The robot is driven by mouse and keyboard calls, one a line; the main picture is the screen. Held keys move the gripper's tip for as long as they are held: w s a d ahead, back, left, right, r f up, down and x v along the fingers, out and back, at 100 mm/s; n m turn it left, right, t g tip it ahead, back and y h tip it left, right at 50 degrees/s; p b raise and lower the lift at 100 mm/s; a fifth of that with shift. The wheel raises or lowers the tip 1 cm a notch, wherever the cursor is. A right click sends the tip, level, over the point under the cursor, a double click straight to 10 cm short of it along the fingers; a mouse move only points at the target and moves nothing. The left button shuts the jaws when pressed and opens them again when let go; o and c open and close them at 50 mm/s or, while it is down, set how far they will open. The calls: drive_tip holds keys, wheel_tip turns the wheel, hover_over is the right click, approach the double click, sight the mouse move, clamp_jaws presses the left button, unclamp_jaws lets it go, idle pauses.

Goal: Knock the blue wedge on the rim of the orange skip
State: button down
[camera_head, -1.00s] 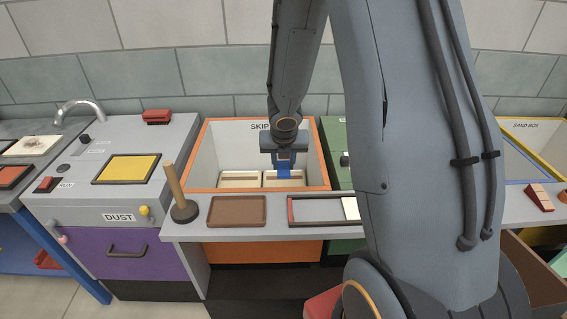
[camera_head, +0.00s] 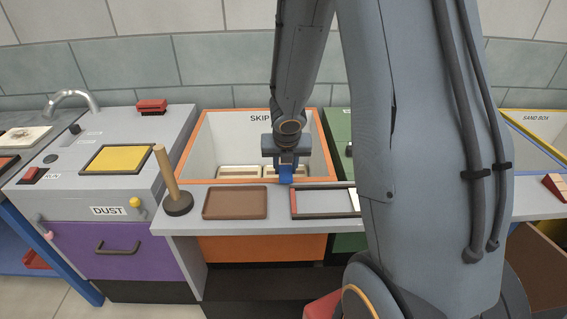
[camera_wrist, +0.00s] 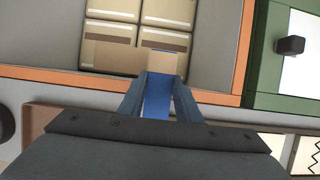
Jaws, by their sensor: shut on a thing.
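My gripper (camera_head: 286,167) is shut on the blue wedge (camera_head: 286,176), pointing down at the front of the orange skip (camera_head: 324,150). In the wrist view the blue wedge (camera_wrist: 157,98) shows between the two fingers (camera_wrist: 157,96). It overlaps the skip's front orange rim (camera_wrist: 60,79) in both views. I cannot tell whether it touches the rim. My fingers and palm hide part of the wedge and rim.
Several pale blocks (camera_wrist: 110,43) lie inside the skip. A brown tray (camera_head: 235,203) and a partly hidden tray (camera_head: 318,203) lie on the ledge in front. A wooden-handled plunger-like tool (camera_head: 172,185) stands left. A green unit (camera_wrist: 258,60) adjoins the skip's right side.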

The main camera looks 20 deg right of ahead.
drive_tip(key=shift+f+b, duration=0.35)
drive_tip(key=shift+f, duration=0.25)
wheel_tip(320, 180, up, 7)
drive_tip(key=p, duration=0.9)
drive_tip(key=shift+r, duration=0.2)
drive_tip(key=shift+f, duration=0.1)
